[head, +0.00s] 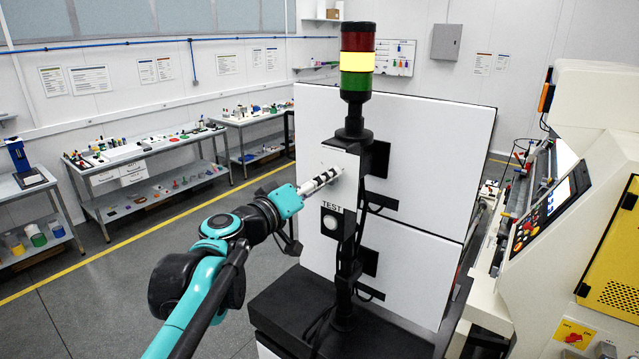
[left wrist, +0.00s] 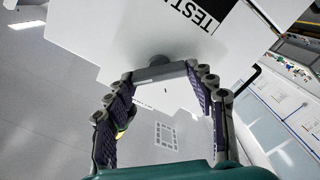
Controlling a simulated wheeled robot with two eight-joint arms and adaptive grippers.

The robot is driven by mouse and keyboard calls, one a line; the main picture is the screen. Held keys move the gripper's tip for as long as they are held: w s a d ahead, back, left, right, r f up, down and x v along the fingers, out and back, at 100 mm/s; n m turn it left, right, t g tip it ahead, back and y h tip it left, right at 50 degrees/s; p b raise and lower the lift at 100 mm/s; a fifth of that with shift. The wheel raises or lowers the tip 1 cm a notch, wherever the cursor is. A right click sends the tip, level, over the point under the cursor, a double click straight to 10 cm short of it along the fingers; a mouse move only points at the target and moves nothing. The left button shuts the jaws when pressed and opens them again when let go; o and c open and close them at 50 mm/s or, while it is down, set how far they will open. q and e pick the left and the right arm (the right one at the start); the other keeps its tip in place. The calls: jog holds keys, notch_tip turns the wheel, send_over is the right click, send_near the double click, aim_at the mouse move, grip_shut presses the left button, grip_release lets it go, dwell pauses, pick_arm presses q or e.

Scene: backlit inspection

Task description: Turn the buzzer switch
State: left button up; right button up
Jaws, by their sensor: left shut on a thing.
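The buzzer switch (left wrist: 157,61) is a small grey knob on the upper face of a white control box (head: 340,158). In the head view my gripper mostly hides it. My left gripper (head: 333,175) reaches in from the left with its fingertips at the box face. In the left wrist view the left gripper (left wrist: 160,72) has one finger on each side of the switch and is shut on it. I cannot read which way the switch is turned. My right gripper is not in view.
A signal tower (head: 357,62) above the box has red, bright yellow and green sections. A white round button (head: 330,222) sits below the TEST label (head: 331,204). White panels (head: 440,150) stand behind the box. A cream machine (head: 575,220) stands at the right.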

pick_arm(q)
jog(key=o, duration=1.2)
jog(key=shift+c, duration=0.2)
jog(key=v, duration=1.2)
jog(key=shift+f, duration=0.15)
jog(key=s+f+m+g+y+b, duration=0.2)
jog(key=s+f+b, duration=0.5)
jog(key=f, duration=1.2)
jog(key=s+f+g+y+b, duration=0.25)
jog(key=f+b, duration=0.85)
jog(key=f, duration=0.7)
jog(key=s+a+f+g+y+b, duration=0.1)
jog(key=s+a+f+y+b, duration=0.1)
jog(key=f, duration=0.7)
jog(key=s+a+f+g+y+b, duration=0.1)
jog(key=s+a+f+y+b, duration=0.1)
jog(key=f+b, duration=0.5)
jog(key=s+a+f+g+y+b, duration=0.1)
jog(key=s+a+f+b, duration=0.3)
jog(key=f, duration=0.8)
jog(key=shift+a+f+y+b, duration=0.3)
jog(key=shift+a+y+b, duration=0.3)
jog(key=shift+a, duration=0.5)
